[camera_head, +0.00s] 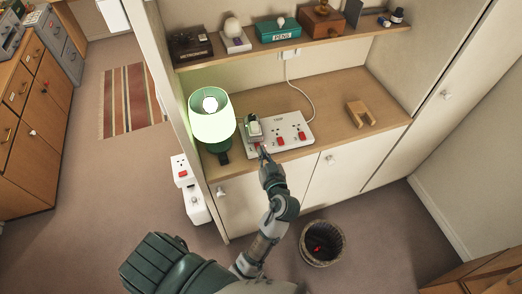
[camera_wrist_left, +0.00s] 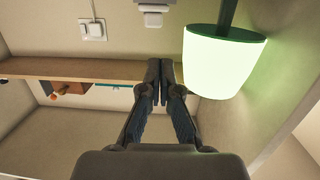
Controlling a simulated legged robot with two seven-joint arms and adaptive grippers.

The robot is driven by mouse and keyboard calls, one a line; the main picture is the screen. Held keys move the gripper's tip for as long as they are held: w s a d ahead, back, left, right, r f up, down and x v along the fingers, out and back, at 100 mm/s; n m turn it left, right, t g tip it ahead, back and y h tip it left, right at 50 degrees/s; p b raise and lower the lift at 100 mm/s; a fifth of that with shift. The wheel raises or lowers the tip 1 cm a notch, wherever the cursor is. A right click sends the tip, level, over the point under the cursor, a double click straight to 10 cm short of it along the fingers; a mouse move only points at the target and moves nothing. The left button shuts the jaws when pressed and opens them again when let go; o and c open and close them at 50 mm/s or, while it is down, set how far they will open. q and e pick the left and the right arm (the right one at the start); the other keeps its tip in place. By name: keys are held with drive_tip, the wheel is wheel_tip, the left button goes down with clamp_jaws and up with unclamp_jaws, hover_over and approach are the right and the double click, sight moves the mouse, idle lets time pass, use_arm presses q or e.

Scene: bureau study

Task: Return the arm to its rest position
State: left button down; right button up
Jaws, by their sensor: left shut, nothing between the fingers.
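My left arm reaches up from the bottom of the head view to the desk. Its gripper (camera_head: 263,152) is at the front edge of a white power strip (camera_head: 291,139) with red switches; I cannot tell whether they touch. In the left wrist view the two dark fingers (camera_wrist_left: 160,84) are together with nothing between them. A plug-like adapter (camera_head: 254,128) sits on the strip's left end. A lit green lamp (camera_head: 212,122) stands left of the gripper, and its glowing shade also shows in the wrist view (camera_wrist_left: 222,62). My right gripper is not in view.
A wooden stand (camera_head: 361,113) is on the right of the desk (camera_head: 335,95). A shelf (camera_head: 335,31) above holds a green box (camera_head: 278,30) and other items. A white cable (camera_head: 302,92) runs down to the desk. A bin (camera_head: 322,243) and a white socket unit (camera_head: 182,171) are below.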

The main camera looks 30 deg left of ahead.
use_arm(q)
drive_tip(key=w+d+f+m+h, duration=0.2)
drive_tip(key=d+f+m+h, duration=0.15)
drive_tip(key=f, duration=0.75)
drive_tip(key=w+d+f+m+h, duration=0.1)
drive_tip(key=d+f+m+h, duration=0.3)
drive_tip(key=f, duration=0.7)
drive_tip(key=s+d+f+m+g+h, duration=0.15)
drive_tip(key=s+f, duration=0.25)
drive_tip(key=f, duration=0.6)
drive_tip(key=s+d+f+m+g, duration=0.15)
drive_tip(key=s+f, duration=0.25)
drive_tip(key=f, duration=0.6)
drive_tip(key=s+a+f+m+g+h, duration=0.2)
drive_tip(key=s+f+g, duration=0.2)
drive_tip(key=s+f, duration=1.05)
drive_tip(key=s+a+f+g, duration=0.1)
drive_tip(key=s+a+f, duration=0.1)
drive_tip(key=s, duration=0.8)
drive_tip(key=s+a+f+g, duration=0.2)
drive_tip(key=s+f, duration=0.3)
drive_tip(key=s, duration=0.5)
drive_tip(key=shift+s+a+f+n+h, duration=0.15)
drive_tip(key=shift+a+f+n+h, duration=0.2)
drive_tip(key=shift+a, duration=0.35)
